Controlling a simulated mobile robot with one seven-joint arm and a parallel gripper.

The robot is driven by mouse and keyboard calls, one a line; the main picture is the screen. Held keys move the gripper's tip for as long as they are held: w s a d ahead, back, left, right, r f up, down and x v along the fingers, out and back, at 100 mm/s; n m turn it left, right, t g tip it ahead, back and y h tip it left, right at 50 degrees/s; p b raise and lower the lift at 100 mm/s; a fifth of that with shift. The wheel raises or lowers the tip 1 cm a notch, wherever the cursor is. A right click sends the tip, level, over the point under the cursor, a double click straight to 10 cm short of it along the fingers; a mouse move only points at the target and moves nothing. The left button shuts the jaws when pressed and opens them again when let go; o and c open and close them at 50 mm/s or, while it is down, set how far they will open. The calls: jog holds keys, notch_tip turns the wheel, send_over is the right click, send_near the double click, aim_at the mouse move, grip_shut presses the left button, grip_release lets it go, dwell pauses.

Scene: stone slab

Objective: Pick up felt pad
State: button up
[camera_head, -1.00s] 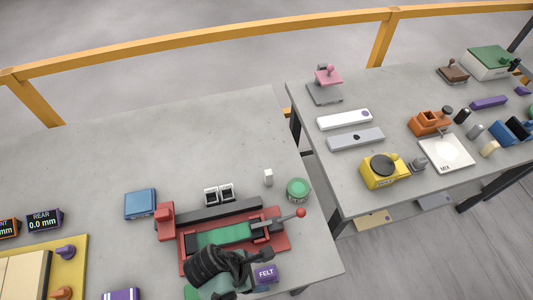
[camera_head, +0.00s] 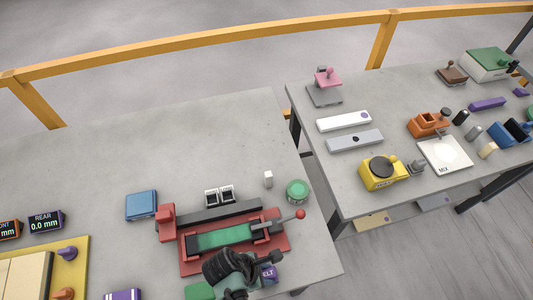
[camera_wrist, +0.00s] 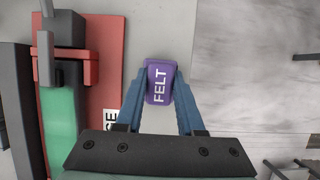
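The felt pad (camera_wrist: 159,84) is a small purple block marked FELT. In the wrist view it lies between the far ends of my gripper's two blue fingers, one on each side. My gripper (camera_wrist: 161,74) looks open, with narrow gaps beside the pad; I cannot tell whether either finger touches it. In the head view the pad (camera_head: 269,274) is near the table's front right edge, partly covered by my dark gripper (camera_head: 262,261).
A red fixture (camera_head: 190,265) with a green strip (camera_head: 222,237) and a red-knobbed lever (camera_head: 300,214) stands just left of the pad. A green round tin (camera_head: 297,190) and a small white block (camera_head: 268,179) stand behind. The table edge is close on the right.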

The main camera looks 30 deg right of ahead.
aim_at(266, 274)
grip_shut()
jog(key=shift+r, duration=0.15)
notch_tip(266, 274, up, 10)
jog(key=shift+f, duration=0.1)
dwell(0.5)
grip_release()
grip_shut()
